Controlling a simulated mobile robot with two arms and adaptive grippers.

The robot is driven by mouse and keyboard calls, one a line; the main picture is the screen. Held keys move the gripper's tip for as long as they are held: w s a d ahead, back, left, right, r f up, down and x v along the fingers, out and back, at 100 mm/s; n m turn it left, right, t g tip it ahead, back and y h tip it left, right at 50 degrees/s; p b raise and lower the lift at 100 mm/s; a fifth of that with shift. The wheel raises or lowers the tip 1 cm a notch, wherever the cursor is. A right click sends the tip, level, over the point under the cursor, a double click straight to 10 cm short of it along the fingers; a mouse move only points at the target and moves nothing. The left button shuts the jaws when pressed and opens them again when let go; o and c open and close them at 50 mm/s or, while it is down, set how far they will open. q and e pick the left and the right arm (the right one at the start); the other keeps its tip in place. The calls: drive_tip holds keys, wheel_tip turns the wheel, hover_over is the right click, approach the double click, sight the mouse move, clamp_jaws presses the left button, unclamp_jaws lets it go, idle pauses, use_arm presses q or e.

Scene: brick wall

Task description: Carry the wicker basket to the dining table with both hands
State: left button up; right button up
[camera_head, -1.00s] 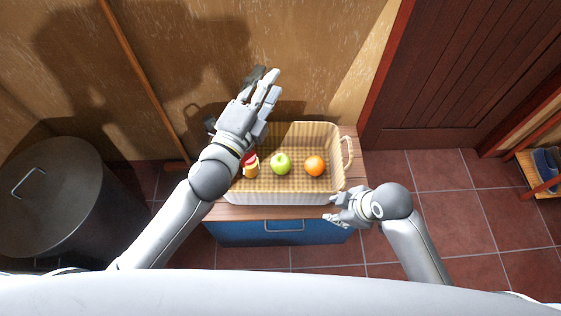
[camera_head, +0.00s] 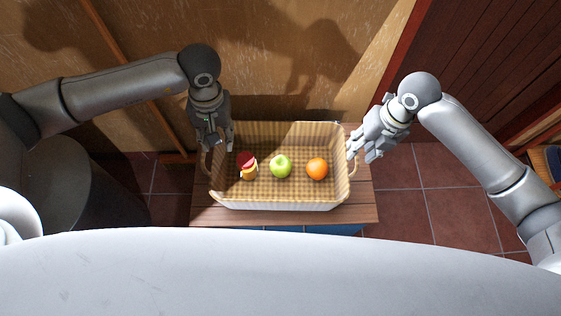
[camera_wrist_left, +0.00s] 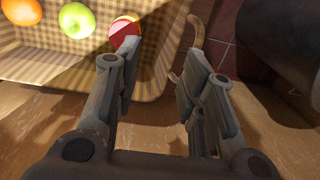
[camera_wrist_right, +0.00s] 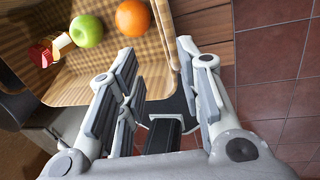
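The wicker basket (camera_head: 290,201) sits on a small wooden-topped cabinet (camera_head: 365,208) by the wall. It holds a green apple (camera_head: 281,166), an orange (camera_head: 317,168) and a jar with a red lid (camera_head: 246,166). My left gripper (camera_head: 214,146) points down at the basket's left end, by the left handle (camera_wrist_left: 197,32). In the left wrist view (camera_wrist_left: 158,62) its fingers are apart. My right gripper (camera_head: 361,152) is by the right handle (camera_head: 352,163); its fingers are apart in the right wrist view (camera_wrist_right: 155,52). I see neither gripper closed on a handle. No dining table is in view.
A large dark metal bin (camera_head: 85,205) stands left of the cabinet. The wall (camera_head: 270,70) is close behind the basket, with a dark red door (camera_head: 475,80) at the right. Tiled floor (camera_head: 420,215) is clear right of the cabinet.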

sight(347, 163)
drive_tip(key=shift+w+d+r+n, duration=0.2)
drive_tip(key=shift+w+d+n, duration=0.1)
drive_tip(key=shift+d+n, duration=0.1)
use_arm(q)
drive_tip(key=shift+y, duration=0.9)
drive_tip(key=a, duration=0.1)
drive_tip(key=w+a, duration=0.1)
drive_tip(key=a+r, duration=0.1)
drive_tip(key=shift+w+a, duration=0.25)
drive_tip(key=shift+a, duration=0.15)
drive_tip(key=shift+f, duration=0.15)
use_arm(e)
drive_tip(key=shift+a, duration=0.1)
